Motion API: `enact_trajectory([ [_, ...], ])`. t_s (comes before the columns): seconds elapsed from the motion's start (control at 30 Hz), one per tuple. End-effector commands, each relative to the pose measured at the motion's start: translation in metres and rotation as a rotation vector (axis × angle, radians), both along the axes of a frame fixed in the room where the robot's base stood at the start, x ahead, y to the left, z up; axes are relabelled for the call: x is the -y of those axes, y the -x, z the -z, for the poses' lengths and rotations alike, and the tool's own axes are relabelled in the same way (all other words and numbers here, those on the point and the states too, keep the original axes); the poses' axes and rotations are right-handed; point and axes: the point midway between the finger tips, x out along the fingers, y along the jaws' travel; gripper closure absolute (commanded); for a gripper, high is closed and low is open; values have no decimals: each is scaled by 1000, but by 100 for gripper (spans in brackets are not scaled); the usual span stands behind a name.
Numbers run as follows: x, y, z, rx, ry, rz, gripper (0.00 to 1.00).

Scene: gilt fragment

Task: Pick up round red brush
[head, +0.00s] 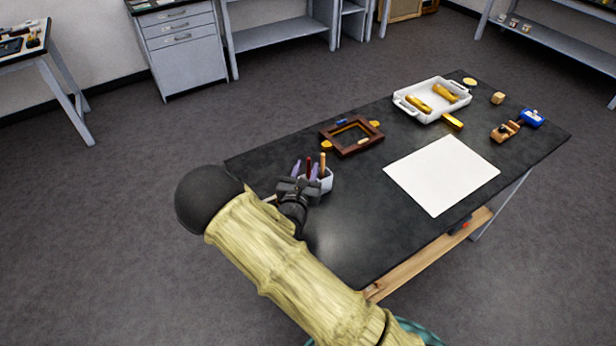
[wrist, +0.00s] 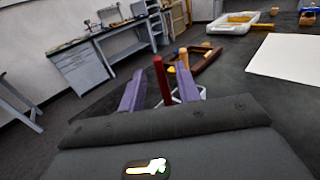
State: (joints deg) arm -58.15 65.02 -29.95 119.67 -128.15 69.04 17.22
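The red brush (head: 309,160) stands upright with its handle up in a white holder (head: 328,183) at the near left edge of the dark table. In the wrist view its red handle (wrist: 160,78) rises between the two purple fingers of my gripper (wrist: 158,70). My gripper, also in the head view (head: 306,167), is open around the handle, with a gap visible at the left finger. Contact at the right finger is hard to tell. The brush's lower end is hidden by my gripper and the holder. An orange-tan handle (head: 323,162) stands beside it in the holder.
A brown wooden frame (head: 352,149) lies just behind the holder. A white sheet (head: 442,174) covers the table's middle right. The table's front left is clear.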

Motion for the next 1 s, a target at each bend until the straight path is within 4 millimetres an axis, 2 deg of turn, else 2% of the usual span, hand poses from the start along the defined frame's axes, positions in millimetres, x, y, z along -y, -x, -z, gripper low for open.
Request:
enact_trajectory([
  [0.1, 4, -18, -2, 0, -1, 2, 67],
  [0.2, 5, -27, -1, 0, -1, 0, 67],
  [0.73, 6, -28, 0, -1, -1, 1, 67],
  [0.77, 6, -28, 1, -1, -1, 0, 69],
  [0.9, 6, -28, 0, -1, -1, 1, 96],
  [0.93, 6, -28, 0, -1, -1, 0, 100],
  [1.0, 6, -28, 0, -1, -1, 0, 100],
])
